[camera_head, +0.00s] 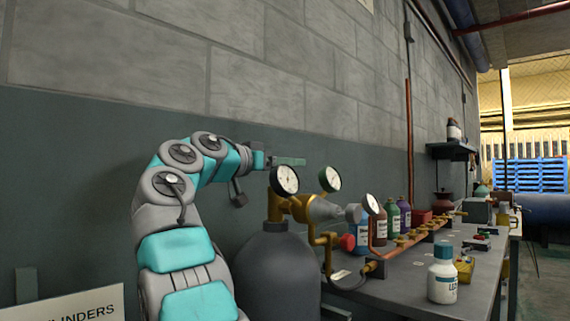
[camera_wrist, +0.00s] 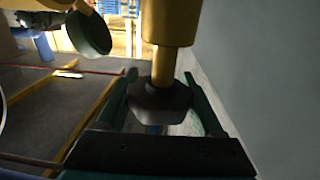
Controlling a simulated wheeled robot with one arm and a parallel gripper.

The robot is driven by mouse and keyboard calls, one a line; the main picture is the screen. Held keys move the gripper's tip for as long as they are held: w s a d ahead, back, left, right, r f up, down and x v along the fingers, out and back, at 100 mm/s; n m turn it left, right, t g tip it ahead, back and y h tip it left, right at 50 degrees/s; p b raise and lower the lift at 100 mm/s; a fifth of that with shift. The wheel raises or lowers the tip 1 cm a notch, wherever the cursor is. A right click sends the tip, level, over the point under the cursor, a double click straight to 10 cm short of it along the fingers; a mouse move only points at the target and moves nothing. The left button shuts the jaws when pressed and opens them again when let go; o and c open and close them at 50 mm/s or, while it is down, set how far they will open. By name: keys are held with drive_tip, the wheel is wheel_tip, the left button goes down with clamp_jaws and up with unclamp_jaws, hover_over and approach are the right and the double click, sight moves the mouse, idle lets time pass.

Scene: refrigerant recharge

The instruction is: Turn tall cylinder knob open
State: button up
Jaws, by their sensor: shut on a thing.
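The tall dark grey cylinder (camera_head: 277,272) stands against the wall, with a gold valve (camera_head: 275,207) on its top. In the wrist view a dark faceted knob (camera_wrist: 158,98) sits on the end of a gold stem (camera_wrist: 163,65). My gripper (camera_wrist: 160,76) has its two green fingers on either side of this knob and is shut on it. In the head view my gripper (camera_head: 290,161) is level, just above the gauges at the cylinder top. The knob cannot be made out there.
White-faced gauges (camera_head: 285,180) crowd the valve, with another gauge (camera_head: 330,178) to the right. A grey workbench (camera_head: 400,285) on the right holds several bottles and a brass manifold (camera_head: 420,237). The wall (camera_head: 90,150) is close behind my arm. A sign (camera_head: 75,305) is at lower left.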

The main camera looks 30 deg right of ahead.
drive_tip(key=c, duration=0.5)
drive_tip(key=n+t+y+b, duration=0.1)
drive_tip(key=t, duration=0.1)
drive_tip(key=n+t+y+b, duration=0.1)
drive_tip(key=n+t+b, duration=0.1)
drive_tip(key=w+n+t+y+b, duration=0.1)
drive_tip(key=t+b, duration=0.1)
drive_tip(key=shift+a+n, duration=0.3)
drive_tip(key=o, duration=1.4)
drive_tip(key=shift+c, duration=0.2)
drive_tip(key=shift+r, duration=0.15)
drive_tip(key=s+a+r+b, duration=0.1)
drive_tip(key=s+a+r, duration=0.1)
drive_tip(key=s, duration=0.5)
drive_tip(key=s+a+r+b, duration=0.1)
drive_tip(key=s+a+r, duration=0.1)
drive_tip(key=s, duration=0.6)
drive_tip(key=shift+a+r+b, duration=0.3)
drive_tip(key=shift+a+r, duration=0.05)
